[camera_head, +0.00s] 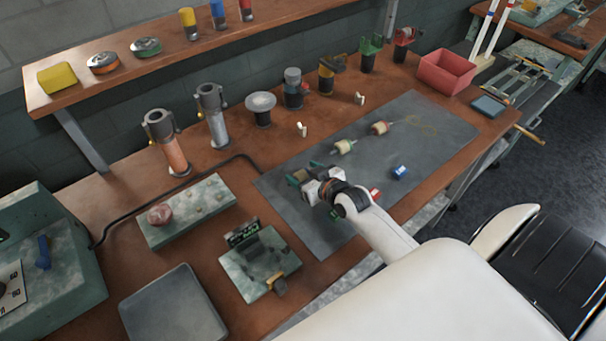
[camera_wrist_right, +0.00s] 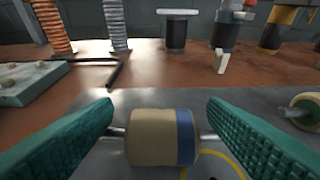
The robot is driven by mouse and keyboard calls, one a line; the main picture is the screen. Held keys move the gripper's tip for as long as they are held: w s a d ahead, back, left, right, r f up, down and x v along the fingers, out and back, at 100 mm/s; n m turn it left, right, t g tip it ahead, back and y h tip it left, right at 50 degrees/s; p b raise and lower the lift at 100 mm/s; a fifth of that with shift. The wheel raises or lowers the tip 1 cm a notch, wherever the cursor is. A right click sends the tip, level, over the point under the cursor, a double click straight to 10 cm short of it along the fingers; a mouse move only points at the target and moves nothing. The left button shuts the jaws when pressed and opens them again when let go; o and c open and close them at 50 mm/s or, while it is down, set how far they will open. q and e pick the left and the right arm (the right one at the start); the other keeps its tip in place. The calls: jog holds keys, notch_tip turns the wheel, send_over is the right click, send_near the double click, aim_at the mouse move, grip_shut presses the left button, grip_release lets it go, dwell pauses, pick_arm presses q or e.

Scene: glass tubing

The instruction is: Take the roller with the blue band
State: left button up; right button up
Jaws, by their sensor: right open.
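The roller with the blue band (camera_wrist_right: 160,137) is beige with a blue stripe near its right end and thin metal axle ends. In the right wrist view it lies on the dark grey mat between the two green, ridged fingers of my right gripper (camera_wrist_right: 160,128). The fingers are open, one beyond each end, with the axle ends close to them; I cannot tell whether they touch. In the head view my right gripper (camera_head: 304,173) is low over the mat and largely hides this roller. My left gripper is out of view.
Two other beige rollers, a nearer one (camera_head: 344,146) and a farther one (camera_head: 380,128), lie on the mat (camera_head: 440,125). A blue block (camera_head: 400,172) and a red block (camera_head: 375,194) are near my right arm. A red bin (camera_head: 446,72) stands at the far right.

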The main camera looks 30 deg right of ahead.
aim_at(303, 173)
jog(key=shift+x, duration=1.5)
jog(key=shift+d, duration=0.1)
jog(key=c, duration=1.1)
